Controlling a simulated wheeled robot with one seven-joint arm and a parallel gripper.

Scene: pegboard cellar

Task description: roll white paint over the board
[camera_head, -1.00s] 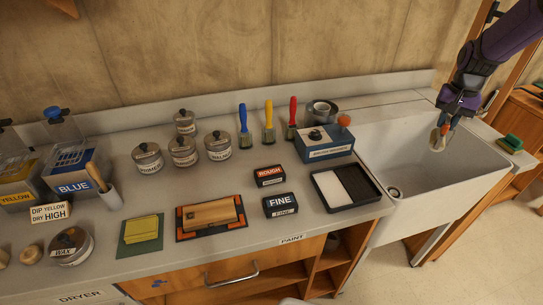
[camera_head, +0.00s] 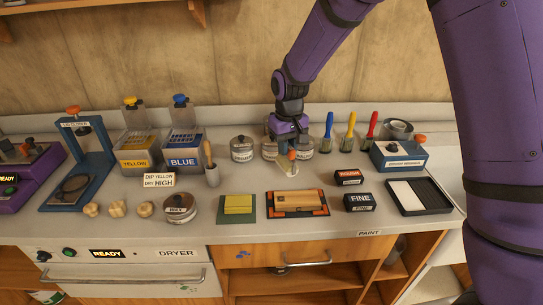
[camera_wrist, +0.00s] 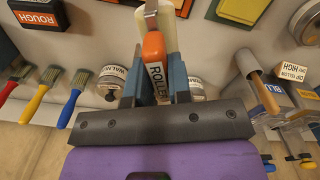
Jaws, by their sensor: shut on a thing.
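My gripper (camera_head: 289,141) is shut on the orange handle of a paint roller (camera_head: 291,155), its pale sleeve hanging low over the bench. In the wrist view, the handle, lettered ROLLER (camera_wrist: 155,70), sits between my gripper's fingers, with the white sleeve beyond it. The wooden board (camera_head: 298,200) lies flat on a black and orange mat (camera_head: 326,211), in front of and below the roller, apart from it. It is bare wood. The paint tray (camera_head: 437,203) stands to the right, with a white area (camera_head: 405,193) on its left and a dark area on its right.
Lidded tins (camera_head: 242,149) stand behind the roller, partly hidden by my gripper. Blue, yellow and red brushes (camera_head: 350,133) stand to their right. ROUGH (camera_head: 348,177) and FINE (camera_head: 359,202) blocks lie between board and tray. A yellow pad (camera_head: 239,204) is left of the board.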

